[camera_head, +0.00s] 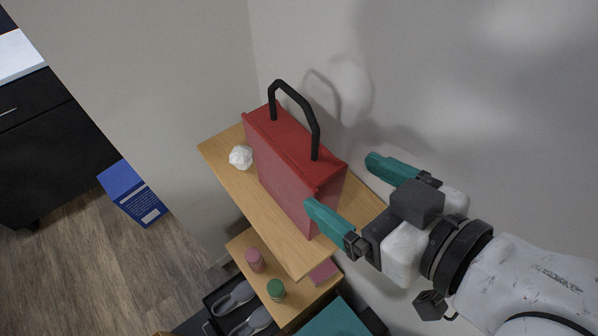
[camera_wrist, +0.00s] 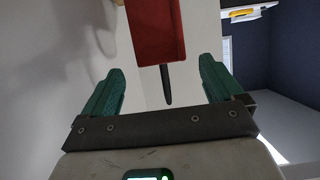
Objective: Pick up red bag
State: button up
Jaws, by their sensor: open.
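The red bag (camera_head: 288,165) is a boxy upright case with a black arched handle (camera_head: 300,108) on top. It stands on the upper wooden shelf (camera_head: 230,182) against the wall. My gripper (camera_head: 343,182) is open, with teal fingers, at the bag's right end. In the head view one finger overlaps the bag's near lower edge and the other is on the wall side; contact cannot be told. In the wrist view the red bag (camera_wrist: 156,30) shows ahead, between and beyond the open fingers (camera_wrist: 158,85), with its handle (camera_wrist: 166,85) pointing down in the picture.
A white crumpled ball (camera_head: 241,157) lies left of the bag. A lower shelf (camera_head: 240,245) holds a pink jar (camera_head: 255,260) and a green jar (camera_head: 276,289). A blue box (camera_head: 132,193) stands on the floor at left. The wall is close behind the bag.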

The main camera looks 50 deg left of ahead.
aim_at(335, 179)
jog(key=shift+a+f+b, duration=0.4)
jog(key=shift+a+f, duration=0.05)
jog(key=shift+w+a+f+p, duration=0.15)
jog(key=shift+a+p, duration=0.15)
jog(key=shift+a, duration=0.7)
jog(key=shift+p+x, duration=0.5)
jog(key=shift+x, duration=2.45)
jog(key=c, duration=1.6)
